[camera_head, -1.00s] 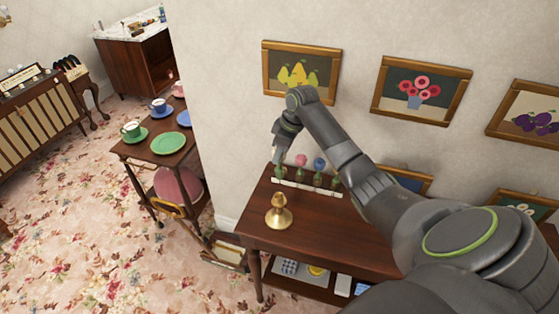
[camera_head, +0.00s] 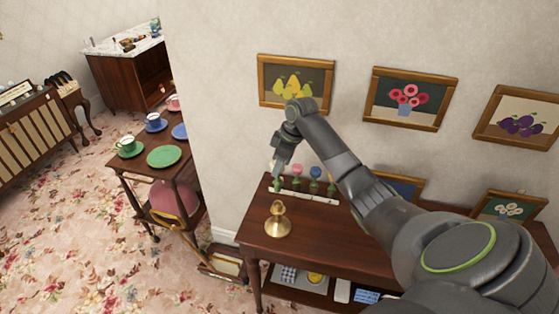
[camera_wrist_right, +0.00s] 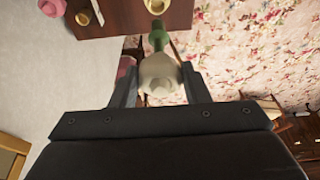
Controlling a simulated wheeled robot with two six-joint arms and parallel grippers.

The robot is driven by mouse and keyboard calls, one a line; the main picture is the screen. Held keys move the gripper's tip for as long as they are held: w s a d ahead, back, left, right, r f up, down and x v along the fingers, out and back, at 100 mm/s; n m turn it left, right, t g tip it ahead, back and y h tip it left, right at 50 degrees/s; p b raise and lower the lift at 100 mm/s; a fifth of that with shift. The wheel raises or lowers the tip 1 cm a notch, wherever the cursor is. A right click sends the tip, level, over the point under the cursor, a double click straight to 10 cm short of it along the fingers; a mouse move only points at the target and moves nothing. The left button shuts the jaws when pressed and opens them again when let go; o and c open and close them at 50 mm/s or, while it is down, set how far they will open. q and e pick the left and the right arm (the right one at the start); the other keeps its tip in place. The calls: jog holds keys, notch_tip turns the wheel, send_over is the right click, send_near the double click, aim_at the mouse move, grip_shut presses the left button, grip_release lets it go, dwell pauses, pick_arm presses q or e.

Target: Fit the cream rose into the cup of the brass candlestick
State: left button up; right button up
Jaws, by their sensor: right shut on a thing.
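The cream rose (camera_wrist_right: 158,72) is between the fingers of my right gripper (camera_wrist_right: 158,88), which is shut on it. Its green stem (camera_wrist_right: 158,36) points away from the wrist. I cannot tell whether the stem is clear of the rack. The brass candlestick (camera_head: 278,222) stands upright on the dark wooden table (camera_head: 330,240), in front of the rack and apart from the gripper. My left gripper is not in view.
A pink flower (camera_head: 297,170) and a blue flower (camera_head: 315,172) stand in the rack close to the gripper. The wall with framed pictures (camera_head: 296,82) is behind. A tea table (camera_head: 150,172) with cups stands left. The tabletop right of the candlestick is clear.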

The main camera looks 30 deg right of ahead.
notch_tip(320, 180, down, 5)
jog(key=shift+f+b, duration=0.1)
jog(key=shift+b, duration=0.95)
jog(key=shift+d+f, duration=0.1)
jog(key=shift+p, duration=0.5)
dwell(0.5)
jog(key=shift+p, duration=0.55)
jog(key=shift+f+b, duration=0.8)
jog(key=shift+f, duration=0.9)
jog(key=o, duration=0.9)
